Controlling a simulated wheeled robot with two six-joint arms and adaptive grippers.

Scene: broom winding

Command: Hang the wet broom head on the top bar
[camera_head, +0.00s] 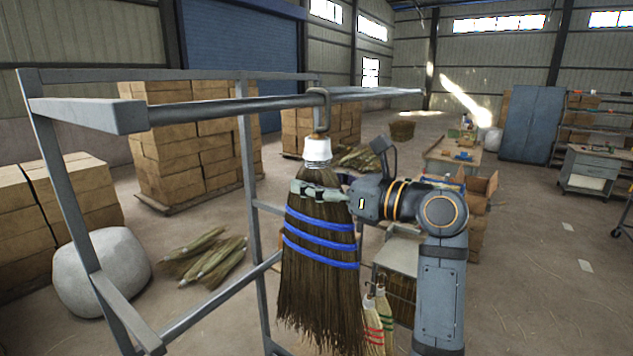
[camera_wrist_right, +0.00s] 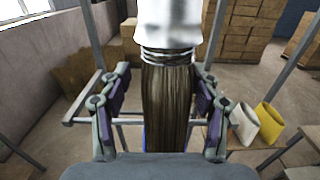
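The broom head (camera_head: 318,265) is brown bristle with blue bands, a white collar (camera_head: 317,149) and a metal hook (camera_head: 320,100) on top. The hook's curve is at the top bar (camera_head: 215,107) of the grey rack, and appears to loop over it. The broom head hangs upright below the bar. My right gripper (camera_head: 320,192) is around the bristles just under the collar. In the right wrist view the fingers (camera_wrist_right: 160,112) stand on both sides of the bristles (camera_wrist_right: 168,105), with the white collar (camera_wrist_right: 167,22) above. My left gripper is not in view.
The rack's frame (camera_head: 75,190) fills the left side. Other brooms with red and green bands (camera_head: 380,318) hang lower, behind the broom head. Bundles (camera_head: 208,255) lie on the floor near a pale round sack (camera_head: 103,272). Stacked boxes (camera_head: 185,150) stand behind.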

